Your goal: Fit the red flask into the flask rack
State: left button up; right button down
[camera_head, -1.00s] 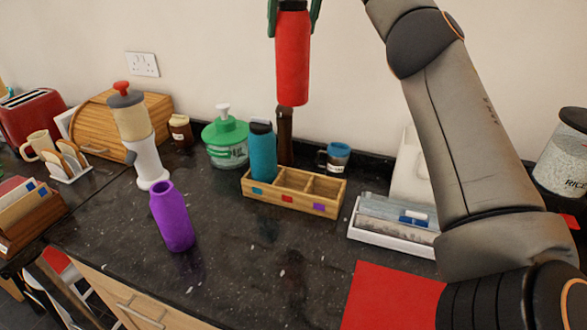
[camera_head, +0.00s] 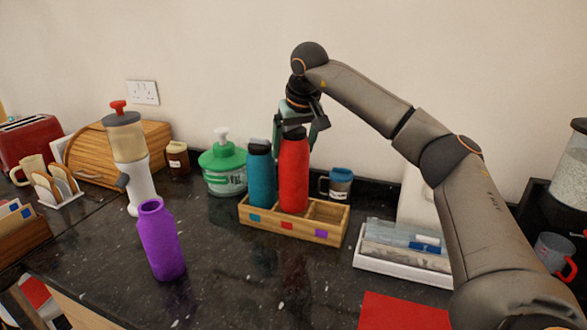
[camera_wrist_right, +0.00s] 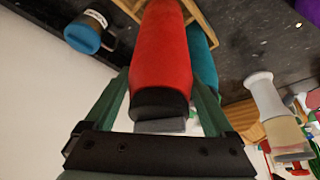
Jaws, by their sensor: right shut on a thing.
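The red flask (camera_head: 293,172) stands upright in the middle compartment of the wooden flask rack (camera_head: 290,230), above the red label. My right gripper (camera_head: 294,128) is shut on its top, and the wrist view shows the fingers on either side of the flask's dark cap (camera_wrist_right: 158,103). How deep its base sits is hidden by the rack's front wall. The teal flask (camera_head: 261,178) stands in the left compartment. The right compartment (camera_head: 328,212), with a purple label, is empty. The purple flask (camera_head: 161,240) stands on the counter at the front left. My left gripper is out of view.
A green dispenser (camera_head: 223,165) stands left of the rack. A blue-lidded mug (camera_head: 340,184) is close behind its right end. A white tray (camera_head: 400,265) lies to the right. The dark counter in front of the rack is clear.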

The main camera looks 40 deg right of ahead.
aim_at(293, 162)
jog(key=shift+f, duration=2.25)
grip_release()
jog(key=shift+f, duration=0.2)
jog(key=shift+r, duration=0.1)
jog(key=shift+r, duration=0.3)
jog(key=v, duration=1.1)
jog(key=shift+s+a+r, duration=0.15)
jog(key=shift+s+r, duration=0.1)
jog(key=shift+s, duration=0.05)
jog(key=shift+f, duration=0.1)
